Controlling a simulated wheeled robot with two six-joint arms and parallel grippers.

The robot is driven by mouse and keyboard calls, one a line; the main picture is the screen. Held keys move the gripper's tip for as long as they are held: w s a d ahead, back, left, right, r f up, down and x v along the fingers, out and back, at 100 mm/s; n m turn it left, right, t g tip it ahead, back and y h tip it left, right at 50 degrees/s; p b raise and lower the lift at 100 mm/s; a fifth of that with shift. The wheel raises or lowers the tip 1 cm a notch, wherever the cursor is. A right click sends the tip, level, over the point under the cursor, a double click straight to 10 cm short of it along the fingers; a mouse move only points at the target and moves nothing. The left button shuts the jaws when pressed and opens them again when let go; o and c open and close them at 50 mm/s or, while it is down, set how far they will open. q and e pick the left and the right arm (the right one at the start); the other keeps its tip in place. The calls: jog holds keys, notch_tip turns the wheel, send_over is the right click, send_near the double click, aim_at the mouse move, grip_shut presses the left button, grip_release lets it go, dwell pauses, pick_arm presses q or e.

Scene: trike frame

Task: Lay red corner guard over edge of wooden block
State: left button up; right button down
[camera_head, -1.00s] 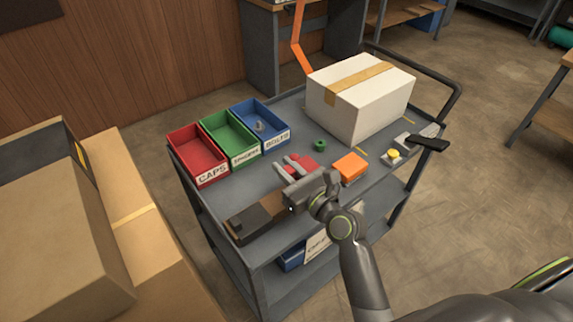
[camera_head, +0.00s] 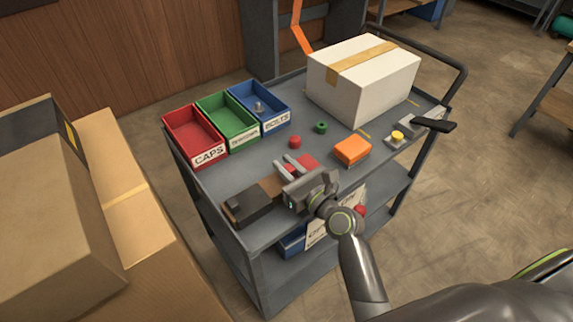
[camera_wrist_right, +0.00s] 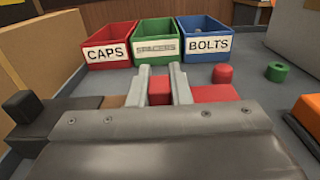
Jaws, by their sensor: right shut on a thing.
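The red corner guard (camera_head: 308,162) is at the fingers of my right gripper (camera_head: 291,165). In the right wrist view, red shows between the two grey fingers (camera_wrist_right: 160,85) and also right of them as a red piece (camera_wrist_right: 215,93). The right gripper is shut on it, low over the cart top. The brown wooden block (camera_head: 271,185) lies left of the gripper, with a dark part (camera_head: 246,205) at its left end. A bit of the block shows left of the fingers in the wrist view (camera_wrist_right: 112,101). The gripper body hides the rest. My left gripper is out of view.
Caps (camera_head: 194,136), green (camera_head: 228,122) and blue bolts (camera_head: 259,107) bins line the cart's back left. A red cap (camera_head: 295,142), green ring (camera_head: 320,127), orange block (camera_head: 352,150), yellow-knobbed fixture (camera_head: 398,136) and white carton (camera_head: 362,80) stand farther right.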

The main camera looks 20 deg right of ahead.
jog(key=c, duration=1.3)
grip_release()
jog(key=shift+o, duration=0.2)
jog(key=shift+s, duration=0.1)
jog(key=b+v, duration=0.2)
jog(key=v, duration=1.5)
jog(key=shift+s+b, duration=0.15)
jog(key=shift+b, duration=0.15)
jog(key=shift+d, duration=0.1)
